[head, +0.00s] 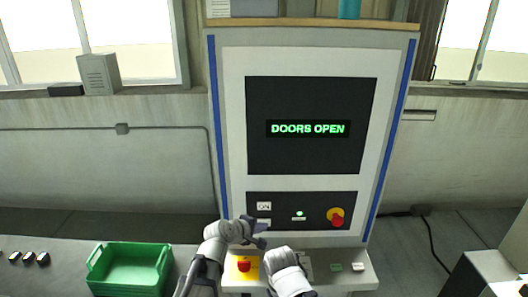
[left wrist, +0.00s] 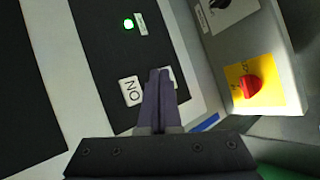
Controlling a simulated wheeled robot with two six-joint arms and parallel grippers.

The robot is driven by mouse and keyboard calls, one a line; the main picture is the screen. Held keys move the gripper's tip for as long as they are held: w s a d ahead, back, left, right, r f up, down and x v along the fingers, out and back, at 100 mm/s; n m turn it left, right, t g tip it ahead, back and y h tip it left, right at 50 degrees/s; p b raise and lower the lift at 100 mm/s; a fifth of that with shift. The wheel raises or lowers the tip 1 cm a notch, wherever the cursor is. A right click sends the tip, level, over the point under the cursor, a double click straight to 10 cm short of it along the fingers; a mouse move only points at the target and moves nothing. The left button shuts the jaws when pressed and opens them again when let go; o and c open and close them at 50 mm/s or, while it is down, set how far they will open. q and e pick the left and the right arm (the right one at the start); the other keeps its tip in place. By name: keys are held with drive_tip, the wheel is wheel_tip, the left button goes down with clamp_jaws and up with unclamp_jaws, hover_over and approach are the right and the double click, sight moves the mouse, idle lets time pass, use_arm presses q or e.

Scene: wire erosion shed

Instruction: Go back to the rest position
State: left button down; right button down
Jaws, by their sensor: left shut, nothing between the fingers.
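My left gripper (head: 261,235) is in front of the lower left of the machine's black button panel (head: 315,211). Its dark fingers are together and empty in the left wrist view (left wrist: 160,78). A green light (head: 299,213) glows on the panel. The screen (head: 308,129) reads DOORS OPEN. My right arm shows low in the middle of the head view, but its gripper cannot be made out.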

use_arm(q)
drive_tip(key=s+f+m+g+y+b, duration=0.3)
drive_tip(key=s+f+m+g+b, duration=0.45)
drive_tip(key=s+f, duration=0.8)
drive_tip(key=s+a+f+m+g+y+b, duration=0.2)
drive_tip(key=s+a+f+m+y+b, duration=0.2)
drive_tip(key=s+f+m, duration=0.3)
drive_tip(key=shift+s+a+f+m+y+b, duration=0.4)
drive_tip(key=shift+s+a+m+b, duration=0.15)
drive_tip(key=shift+s+a+b, duration=0.2)
